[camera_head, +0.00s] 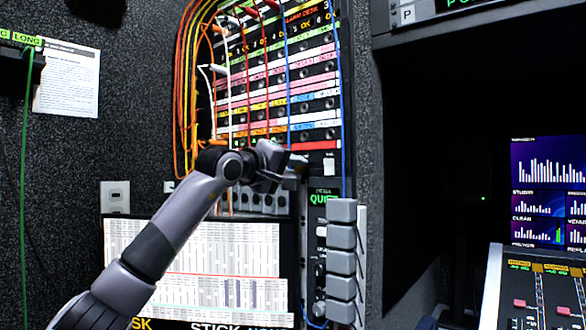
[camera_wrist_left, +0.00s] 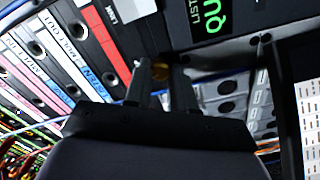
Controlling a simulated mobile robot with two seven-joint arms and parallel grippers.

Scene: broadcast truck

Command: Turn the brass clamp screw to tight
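In the head view my left gripper (camera_head: 272,171) reaches the lower edge of the patch panel and hides the screw. The screw's turn position cannot be made out. My right gripper is not in view.
The patch panel (camera_head: 312,92) has orange, red, white and blue cables hanging across it, close to my left arm. A green-lit display (camera_head: 323,198) and grey blocks (camera_head: 342,237) stand right of the gripper. A lit chart (camera_head: 240,247) lies below. A mixing desk (camera_head: 540,290) is far right.

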